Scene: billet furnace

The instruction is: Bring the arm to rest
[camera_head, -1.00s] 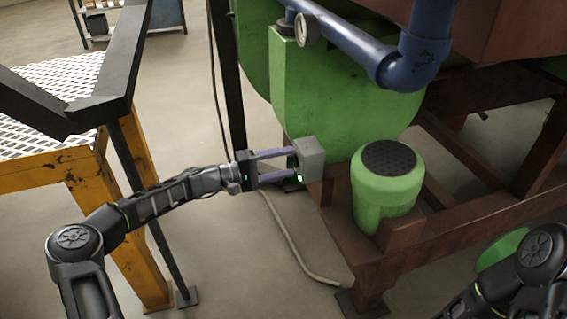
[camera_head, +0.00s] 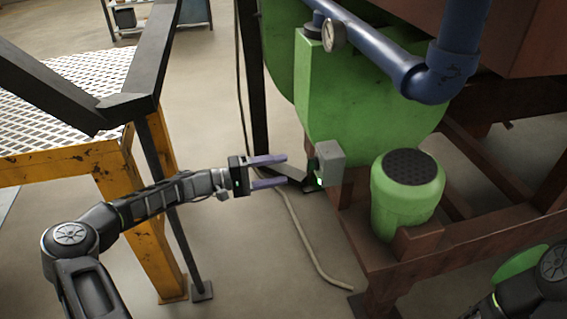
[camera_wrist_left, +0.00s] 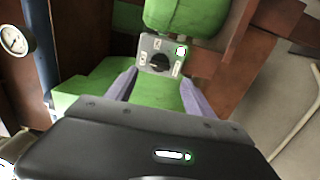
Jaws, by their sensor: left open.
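My left gripper (camera_head: 270,172) is in the middle of the head view, its arm reaching in from the left. Its two purple fingers are apart with nothing between them. A grey control box (camera_head: 330,163) with a lit indicator sits just right of the fingertips, apart from them. In the left wrist view, the box (camera_wrist_left: 160,56) shows a black knob and lies beyond the open fingers (camera_wrist_left: 158,88). Part of my right arm (camera_head: 535,285) shows at the lower right; its gripper is out of the picture.
A green motor (camera_head: 405,200) stands on a brown frame (camera_head: 440,246) right of the box. A blue pipe (camera_head: 385,60) and gauge (camera_head: 333,36) are above. A yellow platform (camera_head: 60,160) with black rails (camera_head: 125,105) is close to my left arm. A hose (camera_head: 305,235) lies on the floor.

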